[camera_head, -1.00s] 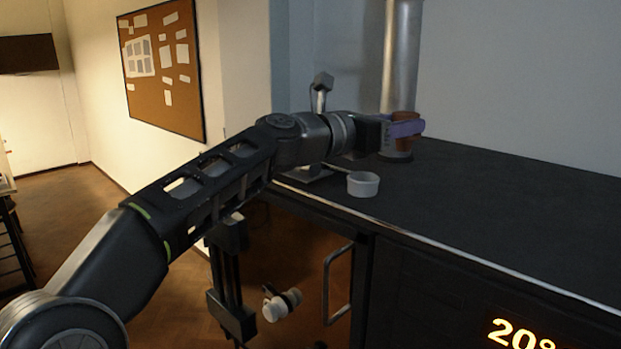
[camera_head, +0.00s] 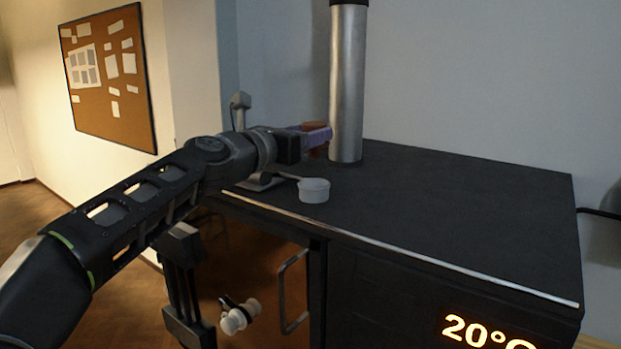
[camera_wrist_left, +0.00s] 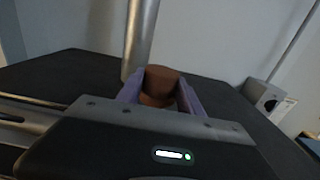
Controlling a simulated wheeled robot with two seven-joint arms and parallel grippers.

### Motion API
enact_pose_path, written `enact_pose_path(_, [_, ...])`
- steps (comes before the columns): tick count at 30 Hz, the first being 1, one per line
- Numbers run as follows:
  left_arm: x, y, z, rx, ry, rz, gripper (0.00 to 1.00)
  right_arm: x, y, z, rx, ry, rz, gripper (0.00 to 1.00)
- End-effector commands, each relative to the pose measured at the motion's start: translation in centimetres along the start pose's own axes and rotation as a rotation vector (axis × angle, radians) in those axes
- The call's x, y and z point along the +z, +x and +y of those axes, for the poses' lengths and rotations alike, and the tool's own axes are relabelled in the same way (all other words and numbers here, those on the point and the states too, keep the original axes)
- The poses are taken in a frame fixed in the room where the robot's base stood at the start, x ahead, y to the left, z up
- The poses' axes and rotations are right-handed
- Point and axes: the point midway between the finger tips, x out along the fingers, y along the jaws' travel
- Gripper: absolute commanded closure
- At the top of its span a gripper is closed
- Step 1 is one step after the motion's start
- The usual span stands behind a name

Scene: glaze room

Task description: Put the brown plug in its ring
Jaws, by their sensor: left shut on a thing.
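My left gripper (camera_head: 318,138) is shut on the brown plug (camera_wrist_left: 160,88), which stands upright between its purple fingers in the left wrist view. In the head view the fingers hide most of the plug; brown shows above and below them. The gripper holds it over the back left part of the dark top, left of the metal pipe. A small white round cup-like piece (camera_head: 314,191) stands on the top, directly below the plug in the head picture. I cannot tell whether it is the ring. My right gripper is not in view.
The dark top (camera_head: 440,210) of the oven-like cabinet is clear to the right. A metal pipe (camera_head: 347,90) rises at its back, close to the gripper. A grey bracket (camera_head: 262,182) sits at the left edge. A door handle (camera_head: 290,290) stands out in front.

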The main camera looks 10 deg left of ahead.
Motion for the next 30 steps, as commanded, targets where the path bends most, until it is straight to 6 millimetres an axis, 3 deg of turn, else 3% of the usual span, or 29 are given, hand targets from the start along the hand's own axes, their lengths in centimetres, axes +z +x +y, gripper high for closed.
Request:
enact_pose_path(1, [-1.9,0.0,0.0,0.001,-0.002,0.002,0.99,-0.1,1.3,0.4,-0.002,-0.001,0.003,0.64])
enact_pose_path(5, [-3.7,0.0,0.1,0.002,-0.001,0.000,0.99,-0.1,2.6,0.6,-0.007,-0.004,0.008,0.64])
enact_pose_path(16, [-3.8,0.0,0.0,0.000,0.001,-0.001,0.99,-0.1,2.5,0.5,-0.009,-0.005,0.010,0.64])
enact_pose_path(24, [-7.4,0.0,0.1,0.001,-0.001,0.000,0.99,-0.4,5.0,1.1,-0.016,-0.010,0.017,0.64])
enact_pose_path(30, [-7.5,0.0,0.0,0.000,0.000,-0.001,0.99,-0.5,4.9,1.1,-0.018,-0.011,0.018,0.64])
